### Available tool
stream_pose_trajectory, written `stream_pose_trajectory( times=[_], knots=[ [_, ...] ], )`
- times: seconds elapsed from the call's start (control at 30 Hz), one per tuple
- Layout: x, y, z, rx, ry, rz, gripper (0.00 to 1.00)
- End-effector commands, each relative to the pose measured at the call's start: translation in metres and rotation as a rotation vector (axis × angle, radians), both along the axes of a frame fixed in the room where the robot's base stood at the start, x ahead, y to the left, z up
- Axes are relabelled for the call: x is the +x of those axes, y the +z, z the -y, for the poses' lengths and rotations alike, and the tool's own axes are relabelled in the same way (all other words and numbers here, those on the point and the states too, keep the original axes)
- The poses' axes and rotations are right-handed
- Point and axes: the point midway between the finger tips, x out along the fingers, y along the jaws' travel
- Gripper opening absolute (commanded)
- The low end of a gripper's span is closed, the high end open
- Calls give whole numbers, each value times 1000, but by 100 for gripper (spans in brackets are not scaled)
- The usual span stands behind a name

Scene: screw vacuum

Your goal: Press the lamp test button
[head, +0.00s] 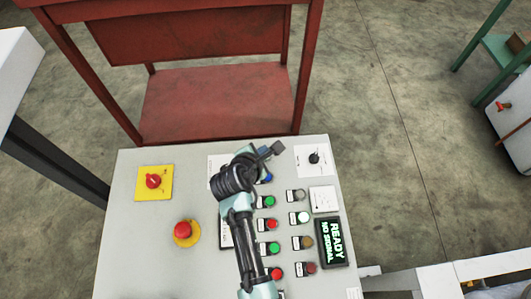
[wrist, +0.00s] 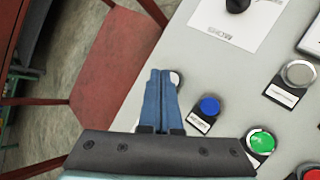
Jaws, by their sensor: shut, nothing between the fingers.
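Several push buttons sit on a sloping light-grey panel (head: 130,230). Their labels are too small to read, so I cannot tell which one is the lamp test button. My gripper (wrist: 160,75) is shut and empty. Its blue fingers lie over the panel's far edge and partly cover a pale round button or knob (wrist: 176,78); contact cannot be judged. A blue button (wrist: 209,105) is just right of the fingers and shows in the head view (head: 267,178). A silver-grey button (wrist: 299,73) and a green button (wrist: 260,141) are farther right.
A red emergency-stop style button (head: 183,230) and a red rotary switch (head: 153,181) are at the panel's left. A display (head: 329,242) reads "READY NO SIGNAL". A black knob (head: 314,158) is at the top right. A red table (head: 215,103) stands beyond the panel.

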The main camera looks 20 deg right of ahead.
Motion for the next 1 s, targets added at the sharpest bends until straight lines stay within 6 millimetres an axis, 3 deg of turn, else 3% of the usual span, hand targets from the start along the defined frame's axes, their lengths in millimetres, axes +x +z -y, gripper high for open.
stream_pose_trajectory(
  times=[0.6,1.0],
  knots=[
    [0,51,0,0,0,0,0],
    [0,50,0,0,0,0,0]
  ],
)
